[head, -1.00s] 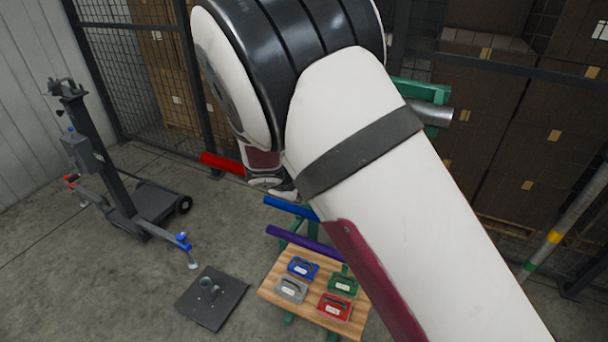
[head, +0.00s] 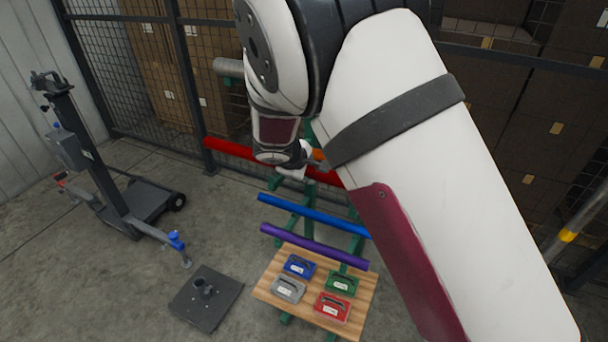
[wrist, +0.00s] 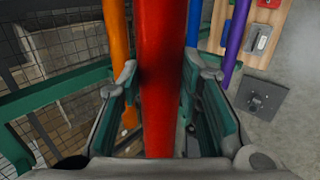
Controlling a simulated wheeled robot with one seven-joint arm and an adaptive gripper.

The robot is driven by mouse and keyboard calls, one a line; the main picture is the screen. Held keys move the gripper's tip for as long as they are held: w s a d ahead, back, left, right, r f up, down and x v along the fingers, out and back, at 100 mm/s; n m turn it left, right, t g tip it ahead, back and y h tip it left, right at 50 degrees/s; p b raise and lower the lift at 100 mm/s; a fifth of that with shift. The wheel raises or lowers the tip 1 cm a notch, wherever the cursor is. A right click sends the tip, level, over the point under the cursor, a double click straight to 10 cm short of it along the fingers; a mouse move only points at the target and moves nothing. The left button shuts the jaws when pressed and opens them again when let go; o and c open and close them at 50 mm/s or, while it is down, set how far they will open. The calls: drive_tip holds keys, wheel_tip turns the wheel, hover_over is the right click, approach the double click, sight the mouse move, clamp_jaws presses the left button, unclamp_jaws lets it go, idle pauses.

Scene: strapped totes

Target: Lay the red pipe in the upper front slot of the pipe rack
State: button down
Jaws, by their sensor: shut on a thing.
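The red pipe (head: 230,149) lies sideways across the head view, with its middle behind my arm's end. In the wrist view the red pipe (wrist: 162,60) runs lengthwise between both fingers of my gripper (wrist: 163,85), which is shut on it. The green pipe rack (head: 283,190) stands behind and below it, largely hidden by my arm. A blue pipe (head: 310,214) and a purple pipe (head: 310,246) lie on the rack's near side. An orange pipe (wrist: 117,40) runs beside the red pipe in the wrist view. Whether the red pipe touches the rack cannot be told.
A grey pipe end (head: 228,67) sticks out at the upper left of my arm. A wooden board (head: 267,284) with several coloured cases is in front. A dark wheeled stand (head: 90,165) and a black base plate (head: 205,300) are on the left floor. Mesh fencing closes the back.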

drive_tip(key=w+d+f+b, duration=0.1)
drive_tip(key=w+f+b, duration=0.1)
drive_tip(key=f, duration=0.5)
drive_tip(key=shift+w, duration=0.7)
drive_tip(key=shift+d, duration=0.1)
drive_tip(key=c, duration=1.1)
unclamp_jaws()
drive_tip(key=v, duration=1.2)
